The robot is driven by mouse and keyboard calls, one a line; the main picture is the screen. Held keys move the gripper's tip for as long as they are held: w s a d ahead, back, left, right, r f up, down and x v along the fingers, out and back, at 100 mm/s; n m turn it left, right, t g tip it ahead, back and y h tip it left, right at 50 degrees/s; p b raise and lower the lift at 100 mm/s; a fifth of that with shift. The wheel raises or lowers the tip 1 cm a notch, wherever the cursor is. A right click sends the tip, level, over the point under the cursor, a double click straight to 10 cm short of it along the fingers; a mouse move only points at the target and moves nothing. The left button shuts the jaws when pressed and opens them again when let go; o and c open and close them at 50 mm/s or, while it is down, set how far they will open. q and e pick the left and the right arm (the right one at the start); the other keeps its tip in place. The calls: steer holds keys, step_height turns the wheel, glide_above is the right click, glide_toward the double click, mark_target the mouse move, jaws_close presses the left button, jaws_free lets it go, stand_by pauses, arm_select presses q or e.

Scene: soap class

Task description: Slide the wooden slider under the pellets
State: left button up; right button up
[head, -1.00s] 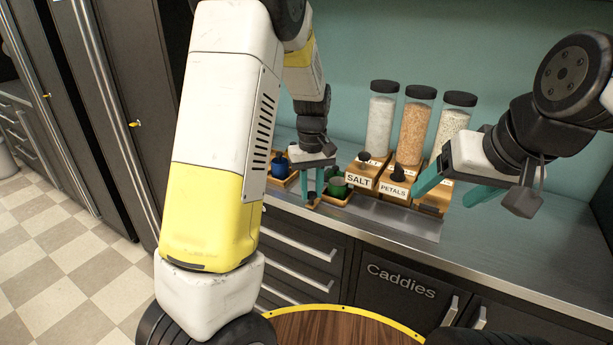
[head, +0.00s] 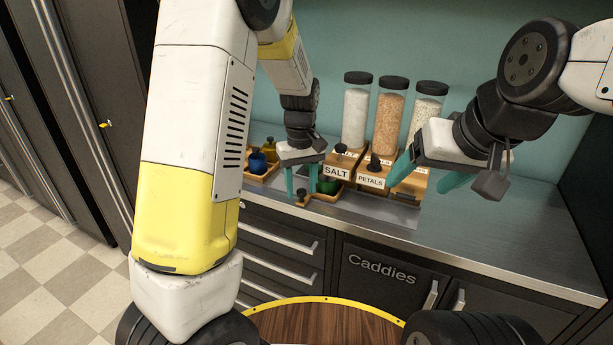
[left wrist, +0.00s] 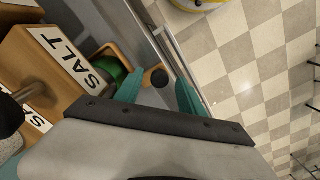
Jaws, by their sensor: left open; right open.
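The wooden slider (head: 323,200) is a small tray at the counter's front, holding a green cup (head: 328,186), with a black knob (head: 301,193) at its front left. It sits below the salt dispenser (head: 336,171). My left gripper (head: 301,187) is open, pointing down with its fingers either side of the knob; the left wrist view shows the knob (left wrist: 159,77) between the spread fingers, apart from both. The pellets dispenser is probably the rightmost one (head: 409,183); its label is hidden behind my right gripper (head: 425,176), which is open and empty in front of it.
The petals dispenser (head: 369,180) stands between the other two. A second wooden tray (head: 262,172) with a blue cup (head: 257,162) and yellow bottles is at the left. A metal strip (head: 385,211) runs along the front, clear to the right. The right counter (head: 500,225) is bare.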

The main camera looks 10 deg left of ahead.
arm_select(q)
step_height(320, 180, up, 8)
steer(key=shift+f, duration=0.15)
stand_by(0.3)
steer(key=c, duration=0.4)
steer(key=a+n, duration=0.1)
steer(key=a, duration=0.1)
steer(key=a+n+g+h, duration=0.1)
steer(key=n, duration=0.1)
steer(key=a+f+n+h, duration=0.1)
steer(key=a, duration=0.1)
steer(key=shift+w+a+g, duration=0.3)
steer(key=shift+a+g, duration=0.05)
steer(key=shift+g, duration=0.05)
jaws_close()
steer(key=w+a+r+n+h, duration=0.1)
steer(key=w+a+n+h, duration=0.1)
steer(key=a+n+h, duration=0.5)
steer(key=shift+y, duration=0.5)
steer(key=x, duration=0.8)
steer(key=shift+a+f, duration=0.2)
steer(key=shift+f, duration=0.2)
steer(key=d, duration=0.3)
steer(key=shift+s+d+f, duration=0.15)
steer(key=shift+s+f, duration=0.1)
steer(key=shift+f, duration=0.05)
steer(key=shift+d+f, duration=0.1)
steer(key=shift+d, duration=0.3)
